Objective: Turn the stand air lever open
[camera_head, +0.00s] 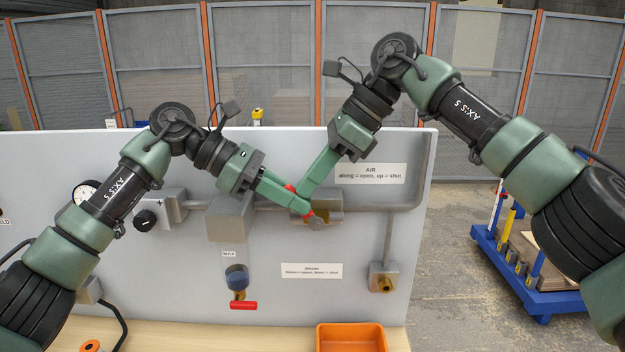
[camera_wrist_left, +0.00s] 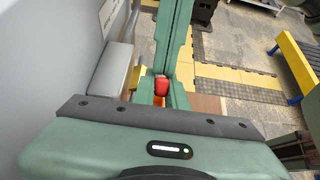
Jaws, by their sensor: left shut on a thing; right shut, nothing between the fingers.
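The air lever (camera_head: 291,188) is red and shows only in small pieces at the valve on the grey panel; the gripper fingers hide most of it. It seems to slant up and left from its round pivot. My left gripper (camera_head: 298,204) is shut on it; in the left wrist view the red lever (camera_wrist_left: 161,86) shows between the fingers. My right gripper (camera_head: 302,192) is shut and empty, its tips close to the lever and the left fingers. Whether they touch, I cannot tell. The AIR label (camera_head: 371,174) reads "along = open, up = shut".
A second red lever (camera_head: 243,305) sits below a blue-topped fitting at the lower middle. A grey box (camera_head: 230,218) stands out from the panel left of the valve. An orange bin (camera_head: 351,338) is on the bench below. A blue cart (camera_head: 530,285) stands at right.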

